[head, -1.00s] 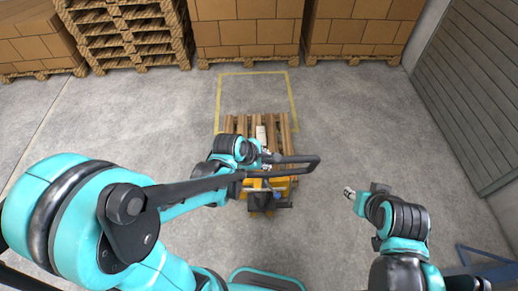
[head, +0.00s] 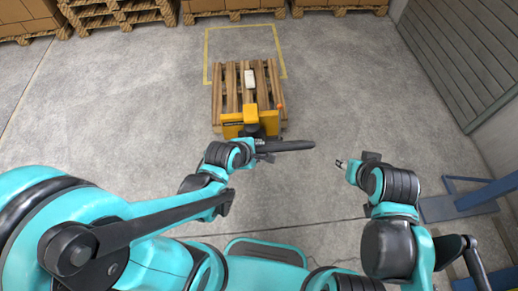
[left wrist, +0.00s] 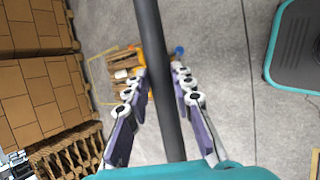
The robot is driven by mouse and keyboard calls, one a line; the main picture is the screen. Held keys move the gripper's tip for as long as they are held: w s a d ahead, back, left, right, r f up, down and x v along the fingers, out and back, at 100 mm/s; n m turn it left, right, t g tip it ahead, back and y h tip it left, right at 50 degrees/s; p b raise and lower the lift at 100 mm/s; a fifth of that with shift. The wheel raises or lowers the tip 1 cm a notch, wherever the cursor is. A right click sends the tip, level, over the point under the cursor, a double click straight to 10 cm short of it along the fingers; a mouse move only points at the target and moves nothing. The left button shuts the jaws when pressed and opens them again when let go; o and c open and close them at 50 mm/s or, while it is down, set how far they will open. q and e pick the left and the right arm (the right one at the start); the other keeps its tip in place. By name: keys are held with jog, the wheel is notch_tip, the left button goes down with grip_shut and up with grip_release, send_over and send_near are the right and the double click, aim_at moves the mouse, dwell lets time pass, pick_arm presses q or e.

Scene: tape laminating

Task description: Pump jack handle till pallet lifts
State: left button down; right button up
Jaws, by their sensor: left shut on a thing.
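The yellow pallet jack (head: 240,127) stands on the floor in front of me, its forks hidden under the wooden pallet (head: 218,100). A small white item (head: 249,79) lies on the pallet. The jack's dark handle (head: 287,146) reaches toward me, its grip bar running to the right. My left gripper (head: 256,148) is shut on the handle. In the left wrist view the handle (left wrist: 165,90) runs as a dark bar between the two fingers. My right gripper (head: 342,164) is right of the handle, apart from it; its jaw opening is too small to tell. Whether the pallet is off the floor is unclear.
A yellow floor outline (head: 206,50) lies beyond the pallet. Stacked pallets (head: 115,14) and boxes on pallets (head: 235,5) line the back. A grey slatted wall (head: 455,60) and blue metal frame (head: 465,197) are at the right. Floor around the jack is clear.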

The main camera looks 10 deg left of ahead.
pick_arm(q)
jog(key=shift+s+d+f, duration=0.1)
jog(key=shift+s+f, duration=0.25)
jog(key=shift+s, duration=0.1)
jog(key=c, duration=1.3)
grip_release()
jog(key=shift+w, duration=0.1)
jog(key=shift+r, duration=0.15)
jog(key=v, duration=1.1)
jog(key=shift+s+a+r, duration=0.2)
jog(key=shift+s+r, duration=0.05)
